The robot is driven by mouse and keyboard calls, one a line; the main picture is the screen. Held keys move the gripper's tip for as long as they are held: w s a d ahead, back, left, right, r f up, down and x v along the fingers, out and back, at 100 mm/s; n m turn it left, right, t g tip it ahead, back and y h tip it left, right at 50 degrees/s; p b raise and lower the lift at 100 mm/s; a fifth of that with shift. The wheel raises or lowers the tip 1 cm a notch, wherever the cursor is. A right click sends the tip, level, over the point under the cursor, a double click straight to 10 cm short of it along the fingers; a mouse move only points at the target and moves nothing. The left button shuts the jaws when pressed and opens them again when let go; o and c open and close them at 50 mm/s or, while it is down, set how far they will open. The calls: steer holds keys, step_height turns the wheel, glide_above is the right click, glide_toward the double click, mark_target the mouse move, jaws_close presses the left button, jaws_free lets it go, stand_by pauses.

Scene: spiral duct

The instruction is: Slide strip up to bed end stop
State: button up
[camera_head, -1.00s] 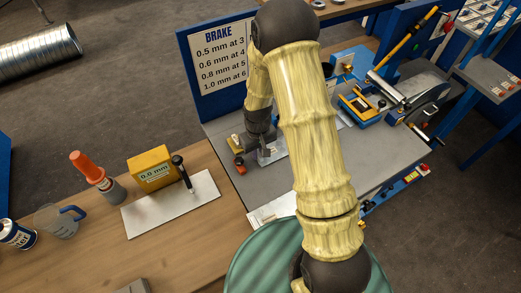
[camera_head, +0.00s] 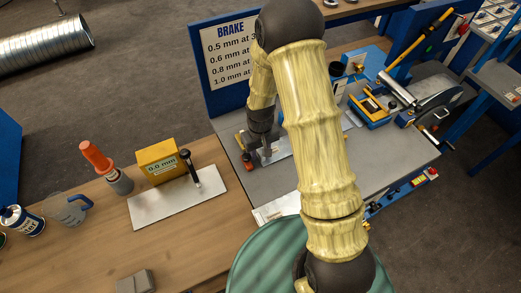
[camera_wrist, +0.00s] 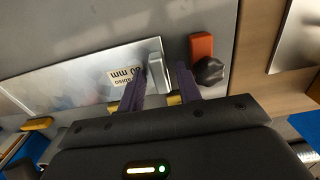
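The strip (camera_wrist: 75,75), a flat shiny metal sheet with an "80 mm" label at its right end, lies on the grey bed (camera_wrist: 195,15). A raised grey block (camera_wrist: 156,66) stands by the label. An orange-red block with a black knob (camera_wrist: 201,48), apparently the end stop, sits to the right, with a gap between it and the grey block. My gripper (camera_wrist: 158,78) reaches over the strip's end, its purple fingers on either side of the grey block; whether they touch it is unclear. In the head view the strip (camera_head: 279,149) is partly behind my arm.
A wooden table (camera_head: 95,235) at left holds a metal sheet (camera_head: 160,210), a yellow gauge box (camera_head: 158,160), an orange-capped bottle (camera_head: 98,160) and a jug (camera_head: 70,208). A blue-framed brake sign (camera_head: 228,50) stands behind the bed. Blue machinery (camera_head: 370,107) is at right.

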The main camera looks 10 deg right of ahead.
steer(key=shift+o, duration=0.2)
steer(key=shift+r, duration=0.1)
step_height(320, 180, up, 17)
steer(key=b, duration=0.1)
stand_by(0.5)
steer(key=shift+r, duration=0.1)
steer(key=s+d+m+t, duration=0.2)
steer(key=s+d, duration=0.5)
steer(key=s, duration=0.5)
steer(key=shift+s+d+r+m+t, duration=0.2)
steer(key=shift+d+m+t, duration=0.15)
steer(key=shift+m, duration=0.45)
